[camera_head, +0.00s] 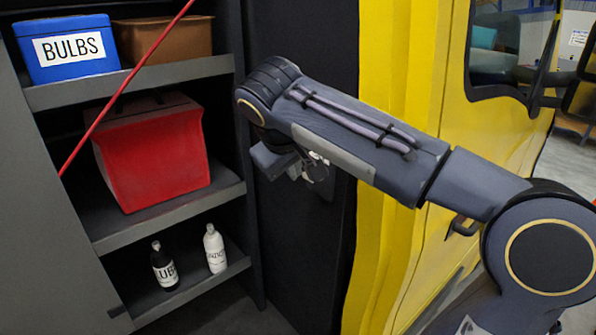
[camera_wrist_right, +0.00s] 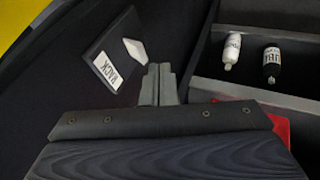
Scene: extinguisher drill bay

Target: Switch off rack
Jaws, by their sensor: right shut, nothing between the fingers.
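The rack switch is a dark plate (camera_wrist_right: 92,54) with a white "RACK" label (camera_wrist_right: 107,72) and a pale toggle (camera_wrist_right: 135,51), seen in the right wrist view. It is fixed on a dark wall panel. My right gripper (camera_wrist_right: 159,70) is shut and empty, with its fingertips close beside the toggle; I cannot tell whether they touch. In the head view my right gripper (camera_head: 302,168) is at the dark panel right of the shelves, and my wrist and forearm hide most of the switch. My left gripper is out of view.
A shelf unit (camera_head: 200,207) at left holds a blue BULBS bin (camera_head: 90,67), a brown bin (camera_head: 165,42), a red case (camera_head: 155,160) and two bottles, black (camera_head: 164,266) and white (camera_head: 214,248). A red rod (camera_head: 125,85) crosses in front. A yellow vehicle (camera_head: 385,250) stands right.

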